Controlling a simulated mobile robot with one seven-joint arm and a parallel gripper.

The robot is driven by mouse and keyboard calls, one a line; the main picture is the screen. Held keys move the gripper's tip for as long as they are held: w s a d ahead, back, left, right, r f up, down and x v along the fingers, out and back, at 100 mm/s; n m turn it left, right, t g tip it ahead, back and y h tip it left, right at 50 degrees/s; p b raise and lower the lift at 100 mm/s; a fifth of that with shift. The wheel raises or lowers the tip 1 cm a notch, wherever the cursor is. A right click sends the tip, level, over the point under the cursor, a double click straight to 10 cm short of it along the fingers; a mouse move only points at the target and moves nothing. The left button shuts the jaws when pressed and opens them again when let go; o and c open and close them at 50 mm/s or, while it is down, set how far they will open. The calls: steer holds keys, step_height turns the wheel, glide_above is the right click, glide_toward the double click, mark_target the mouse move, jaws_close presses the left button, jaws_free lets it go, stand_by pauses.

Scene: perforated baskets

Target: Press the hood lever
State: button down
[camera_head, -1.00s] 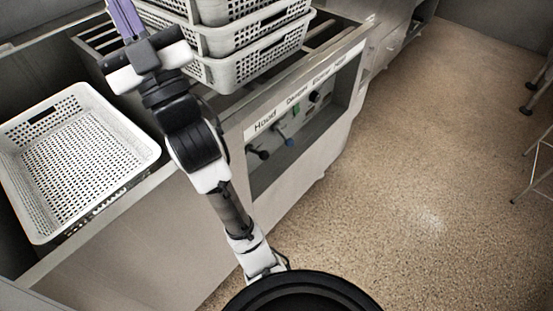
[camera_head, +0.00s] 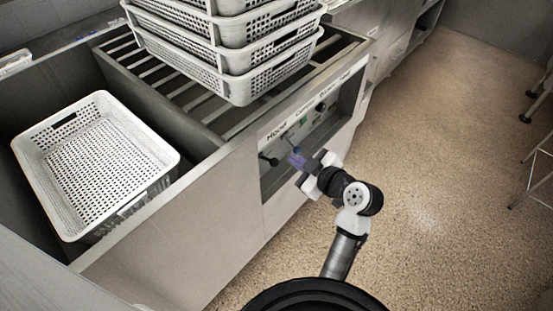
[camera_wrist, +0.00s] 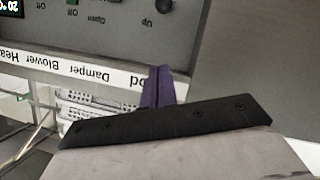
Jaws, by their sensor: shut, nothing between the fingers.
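The hood lever (camera_head: 269,160) has a dark round knob and sits at the left end of the recessed control panel, under the "Hood" label. In the wrist view, the dark knob (camera_wrist: 163,6) shows at the top edge, beside the word "Up". My gripper (camera_head: 296,160) has purple fingers and is shut and empty. It is in front of the panel, to the right of the hood lever and apart from it. In the wrist view, my gripper (camera_wrist: 157,68) overlaps the label strip (camera_wrist: 90,70) and hides part of the word "Hood".
Stacked white perforated baskets (camera_head: 240,85) stand on the slatted counter (camera_head: 180,85) above the panel. Another white basket (camera_head: 165,165) sits at the left. The speckled floor (camera_head: 440,180) at the right is clear nearby.

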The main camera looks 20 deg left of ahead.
steer(key=shift+s+f+n+g+y, duration=0.35)
steer(key=shift+s+n, duration=0.25)
steer(key=shift+s, duration=0.25)
steer(key=p, duration=0.3)
glide_above(276, 163)
steer(key=s, duration=0.3)
step_height(276, 163, down, 3)
steer(key=f, duration=0.1)
steer(key=w+f, duration=0.1)
steer(key=f, duration=0.1)
steer(key=shift+w+d+f, duration=0.1)
steer(key=shift+d, duration=0.05)
steer(key=shift+w+d+f, duration=0.15)
steer(key=shift+f, duration=0.3)
steer(key=shift+f, duration=0.15)
